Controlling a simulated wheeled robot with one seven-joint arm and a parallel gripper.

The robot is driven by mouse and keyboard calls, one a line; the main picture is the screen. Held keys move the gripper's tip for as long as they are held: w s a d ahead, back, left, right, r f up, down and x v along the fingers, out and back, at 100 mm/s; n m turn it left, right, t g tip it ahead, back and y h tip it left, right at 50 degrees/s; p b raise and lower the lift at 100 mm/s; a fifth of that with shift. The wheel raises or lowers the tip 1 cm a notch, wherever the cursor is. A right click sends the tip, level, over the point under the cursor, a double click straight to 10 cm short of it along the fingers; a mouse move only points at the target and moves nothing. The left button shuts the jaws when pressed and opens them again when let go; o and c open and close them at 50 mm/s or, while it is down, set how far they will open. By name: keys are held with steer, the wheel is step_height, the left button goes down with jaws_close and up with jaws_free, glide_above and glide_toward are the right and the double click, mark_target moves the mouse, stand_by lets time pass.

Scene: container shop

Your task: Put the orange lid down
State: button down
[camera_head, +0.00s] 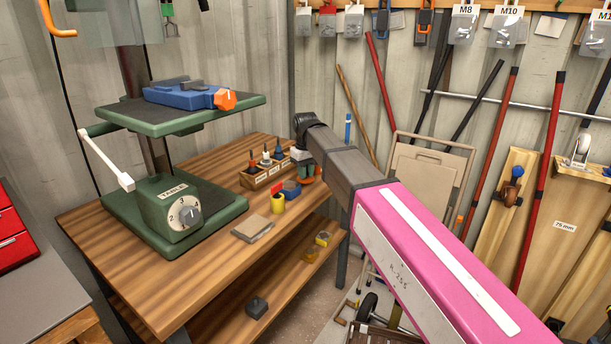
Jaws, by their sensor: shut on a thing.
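My gripper (304,172) hangs down at the end of my arm, over the right edge of the wooden bench. It is small in this view, and its fingers are partly hidden by my arm. A small orange piece shows between the fingertips, and I take it as the orange lid (306,179); its full shape cannot be made out. The gripper is shut on it. I cannot tell whether the lid touches the bench top. Just left of the gripper are a blue container (291,189) and a yellow cup (278,204) with something red behind it.
The wooden bench (205,268) has clear room at its front. A wooden rack of small bottles (262,177) stands behind the cup. A green drill-press stand (175,215) with a blue vise (183,95) fills the left.

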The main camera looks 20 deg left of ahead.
steer(key=shift+f, duration=0.6)
steer(key=c, duration=1)
jaws_free()
steer(key=shift+f, duration=0.1)
step_height(320, 180, up, 12)
steer(key=shift+r, duration=0.15)
